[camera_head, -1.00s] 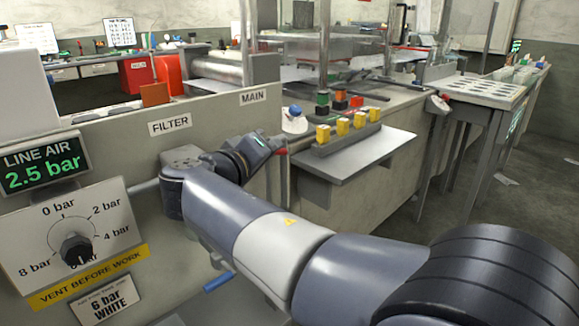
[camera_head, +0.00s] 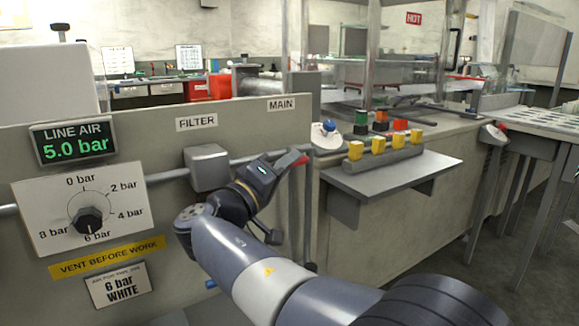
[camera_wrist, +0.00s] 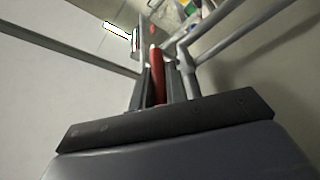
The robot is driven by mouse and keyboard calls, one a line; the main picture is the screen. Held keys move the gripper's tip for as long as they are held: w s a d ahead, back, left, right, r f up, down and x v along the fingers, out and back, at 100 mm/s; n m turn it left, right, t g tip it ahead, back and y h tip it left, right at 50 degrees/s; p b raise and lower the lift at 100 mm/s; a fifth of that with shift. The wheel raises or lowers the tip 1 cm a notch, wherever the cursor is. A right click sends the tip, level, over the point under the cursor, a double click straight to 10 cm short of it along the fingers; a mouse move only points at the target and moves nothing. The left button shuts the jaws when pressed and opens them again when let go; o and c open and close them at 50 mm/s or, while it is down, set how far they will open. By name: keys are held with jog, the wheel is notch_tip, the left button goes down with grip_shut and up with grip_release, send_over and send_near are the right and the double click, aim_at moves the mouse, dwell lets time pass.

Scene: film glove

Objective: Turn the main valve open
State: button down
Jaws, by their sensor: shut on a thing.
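In the wrist view the red handle (camera_wrist: 157,75) lies lengthwise between my two dark fingers. My gripper (camera_wrist: 159,84) is shut on it. In the head view my gripper's dark body reaches the handle from the lower left and hides part of the valve. The LINE AIR display (camera_head: 73,144) reads 5.0 bar in green.
A pipe (camera_head: 168,175) runs along the panel through a grey filter box (camera_head: 207,167). A regulator dial (camera_head: 88,219) is at left. A shelf with yellow blocks (camera_head: 378,146) juts out right of my gripper. A blue handle end (camera_head: 210,284) shows below my arm.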

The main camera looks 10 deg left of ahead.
jog(key=c, duration=1.4)
grip_release()
jog(key=p+v, duration=0.2)
jog(key=v, duration=0.8)
jog(key=shift+s+a, duration=0.2)
jog(key=shift+s, duration=0.15)
jog(key=shift+w+f, duration=0.1)
